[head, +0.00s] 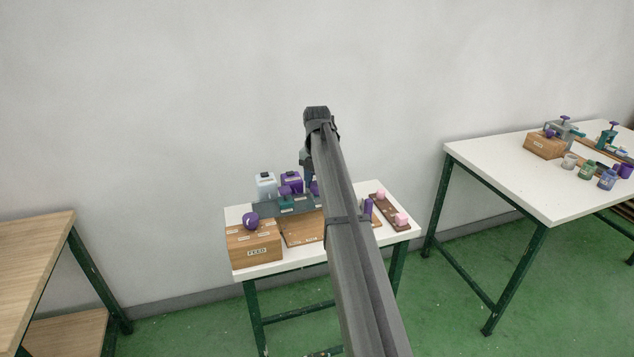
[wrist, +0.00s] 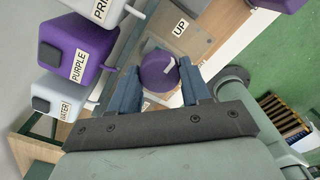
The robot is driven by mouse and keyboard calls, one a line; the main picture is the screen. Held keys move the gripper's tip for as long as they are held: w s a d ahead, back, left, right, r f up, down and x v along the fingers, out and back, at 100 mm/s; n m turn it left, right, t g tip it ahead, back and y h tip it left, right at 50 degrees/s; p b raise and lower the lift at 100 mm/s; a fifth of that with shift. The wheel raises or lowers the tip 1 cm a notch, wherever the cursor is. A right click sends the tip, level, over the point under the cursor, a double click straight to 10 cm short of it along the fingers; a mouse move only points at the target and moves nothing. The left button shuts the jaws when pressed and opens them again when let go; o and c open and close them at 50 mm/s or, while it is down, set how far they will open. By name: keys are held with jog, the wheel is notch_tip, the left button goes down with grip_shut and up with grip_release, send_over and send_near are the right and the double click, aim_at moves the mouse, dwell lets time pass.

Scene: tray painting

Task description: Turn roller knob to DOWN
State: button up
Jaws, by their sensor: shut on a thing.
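A round purple knob (wrist: 157,72) with a white mark sits between my fingers in the wrist view. The white mark lies on the knob's right side. A grey plate (wrist: 190,42) beside it carries an "UP" label (wrist: 180,27); no DOWN label can be read. My gripper (wrist: 159,68) is shut on the knob, one dark blue finger on each side. In the head view my gripper (head: 308,172) hangs down at the back of the small white table (head: 272,269), and my arm hides the knob and much of the tabletop.
Bottles labelled PURPLE (wrist: 75,58) and WATER (wrist: 62,96) stand close left of my fingers, with a third bottle (wrist: 98,8) partly seen. A wooden FEED box (head: 253,246) with a purple knob (head: 250,220) stands at front left. Pink-topped items (head: 401,219) lie at right.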

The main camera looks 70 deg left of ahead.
jog(key=shift+m, duration=0.3)
jog(key=m, duration=0.3)
jog(key=shift+m, duration=0.4)
jog(key=m, duration=0.4)
jog(key=shift+m, duration=0.3)
jog(key=m, duration=0.8)
jog(key=shift+m, duration=0.3)
jog(key=o, duration=1.1)
jog(key=shift+c, duration=0.2)
notch_tip(320, 180, up, 14)
